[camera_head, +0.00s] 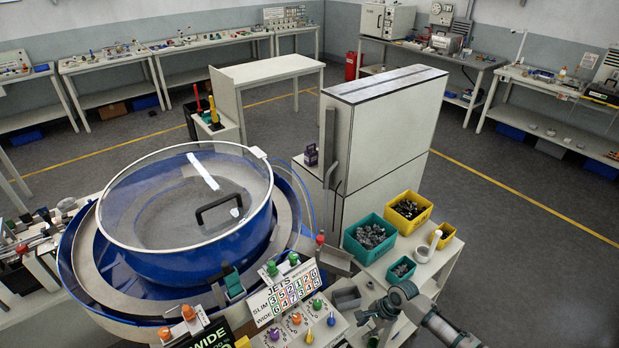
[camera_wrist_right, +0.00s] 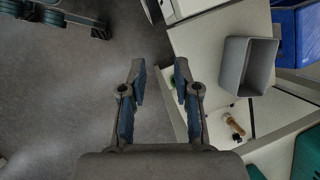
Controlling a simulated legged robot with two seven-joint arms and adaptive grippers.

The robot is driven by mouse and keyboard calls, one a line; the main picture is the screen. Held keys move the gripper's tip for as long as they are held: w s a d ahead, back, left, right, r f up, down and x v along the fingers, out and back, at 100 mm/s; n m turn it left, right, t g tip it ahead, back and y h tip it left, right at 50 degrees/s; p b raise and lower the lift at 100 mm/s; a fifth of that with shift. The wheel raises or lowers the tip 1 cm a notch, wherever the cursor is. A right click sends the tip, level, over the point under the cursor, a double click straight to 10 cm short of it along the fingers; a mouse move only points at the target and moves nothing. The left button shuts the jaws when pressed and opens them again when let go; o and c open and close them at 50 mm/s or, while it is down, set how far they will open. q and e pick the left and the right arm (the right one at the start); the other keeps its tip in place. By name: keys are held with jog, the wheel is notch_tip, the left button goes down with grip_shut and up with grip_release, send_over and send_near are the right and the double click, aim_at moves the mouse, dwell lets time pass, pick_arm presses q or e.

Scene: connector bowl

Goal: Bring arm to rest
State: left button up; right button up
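My right arm (camera_head: 445,326) comes in from the lower right in the head view. My right gripper (camera_head: 372,316) is in front of the small bench with the bins, by the right side of the control panel. In the right wrist view my right gripper (camera_wrist_right: 159,72) is open, with its two blue-padded fingers apart and nothing between them. Grey floor and the edge of a white surface show beyond the fingertips. My left gripper and left arm are not in view.
The large blue bowl feeder (camera_head: 190,262) with a clear lid stands left. The control panel (camera_head: 300,322) is close to my right gripper. Teal (camera_head: 369,238) and yellow (camera_head: 409,212) bins hold dark parts. A grey bin (camera_wrist_right: 262,68) is right of the fingers. Open floor (camera_head: 520,265) lies right.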

notch_tip(320, 180, down, 14)
jog(key=d+n+t, duration=0.2)
jog(key=d+n, duration=0.1)
jog(key=s+d+f+n+h, duration=0.2)
jog(key=s+f+n, duration=0.1)
jog(key=s+f, duration=0.6)
jog(key=s+d+f+n+h, duration=0.1)
jog(key=s+d+f+n, duration=0.1)
jog(key=s+f, duration=0.6)
jog(key=s+f+n, duration=0.4)
jog(key=s+f, duration=0.2)
jog(key=s, duration=0.9)
jog(key=s+f+n+g+h, duration=0.1)
jog(key=s+f+n, duration=0.3)
jog(key=s, duration=1.1)
jog(key=shift+s+f, duration=0.2)
jog(key=shift+f, duration=0.7)
jog(key=shift+a, duration=0.1)
